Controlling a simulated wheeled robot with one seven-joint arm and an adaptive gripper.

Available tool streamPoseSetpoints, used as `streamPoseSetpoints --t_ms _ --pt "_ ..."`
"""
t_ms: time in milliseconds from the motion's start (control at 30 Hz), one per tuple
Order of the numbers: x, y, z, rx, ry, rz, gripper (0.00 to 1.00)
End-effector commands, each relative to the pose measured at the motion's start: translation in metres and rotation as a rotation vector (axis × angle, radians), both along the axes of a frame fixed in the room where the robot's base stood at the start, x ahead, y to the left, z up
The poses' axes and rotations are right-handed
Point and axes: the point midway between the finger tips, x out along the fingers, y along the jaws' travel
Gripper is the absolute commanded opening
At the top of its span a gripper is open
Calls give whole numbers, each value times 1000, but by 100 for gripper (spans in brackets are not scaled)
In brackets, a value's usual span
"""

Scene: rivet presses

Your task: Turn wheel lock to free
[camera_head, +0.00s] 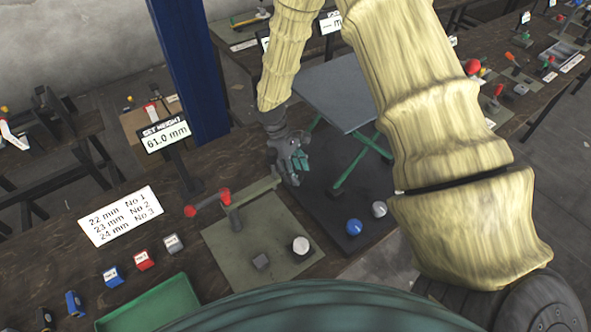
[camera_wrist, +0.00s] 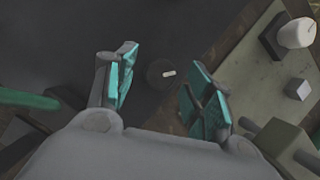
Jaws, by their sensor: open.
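My gripper (camera_head: 292,166) hangs above the dark plate of the press, with its teal-padded fingers spread. In the wrist view my open gripper (camera_wrist: 162,76) has nothing between its pads. A small dark round knob (camera_wrist: 163,74) with a pale bar mark on its face lies below, in the gap between the fingertips; it looks like the wheel lock, but I cannot read its setting. The gripper appears apart from it. In the head view the knob is not visible, likely hidden by my gripper.
A green-grey plate (camera_head: 225,246) with a red-ended lever (camera_head: 210,203) and a white cylinder (camera_head: 301,245) is at left. A grey panel (camera_head: 335,90) on green legs rises behind. A "61.0 mm" sign (camera_head: 165,136) stands left.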

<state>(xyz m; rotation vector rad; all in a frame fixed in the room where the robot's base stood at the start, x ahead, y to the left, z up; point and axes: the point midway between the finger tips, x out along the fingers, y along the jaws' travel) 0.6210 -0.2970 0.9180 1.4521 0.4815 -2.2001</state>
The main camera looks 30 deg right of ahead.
Motion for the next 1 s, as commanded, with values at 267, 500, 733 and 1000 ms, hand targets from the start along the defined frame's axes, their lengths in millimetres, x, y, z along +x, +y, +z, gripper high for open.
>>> streamPoseSetpoints --t_ms 267,500,733,1000 --pt "-2 -1 -6 1 1 0 53" --pt "-2 -1 -6 0 0 1 36" --pt "-2 3 -5 1 0 2 7" --pt "-2 1 -6 1 0 40 8"
